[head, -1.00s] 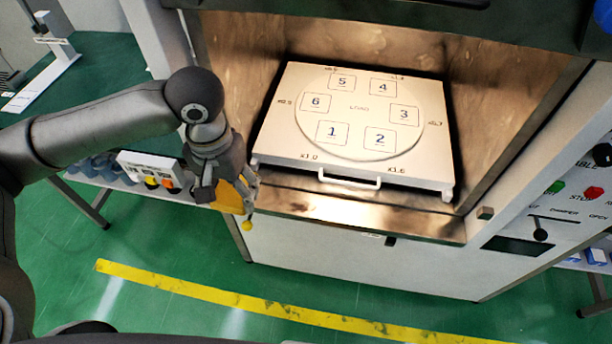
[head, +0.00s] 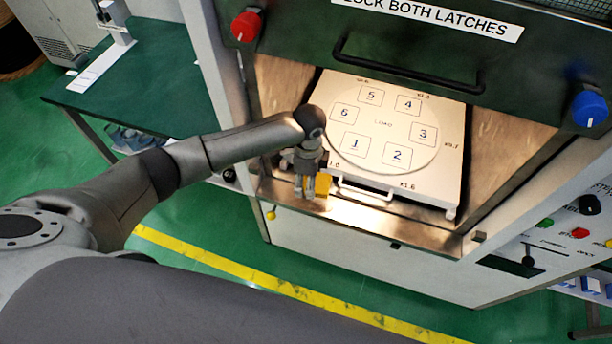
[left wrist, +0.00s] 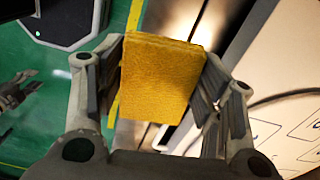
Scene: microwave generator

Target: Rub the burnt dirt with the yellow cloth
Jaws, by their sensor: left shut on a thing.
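The yellow cloth (left wrist: 160,80) is a thick, block-like pad between the fingers of my left gripper (left wrist: 165,110) in the left wrist view. In the head view my left gripper (head: 311,190) is shut on the cloth (head: 323,185), at the metal front sill (head: 345,215) of the open chamber, left of the tray handle. Whether the cloth touches the sill is unclear. Brown burnt dirt (head: 510,150) stains the chamber's inner walls, and dark smears show on the sill. A grey claw-like shape at the left wrist view's left edge may be my right gripper; its state is unclear.
A white numbered tray (head: 440,190) with a front handle (head: 362,190) fills the chamber floor. The raised dark door (head: 420,45) hangs above the opening, with a red knob (head: 246,25) and a blue knob (head: 589,108). A green table (head: 150,85) stands left.

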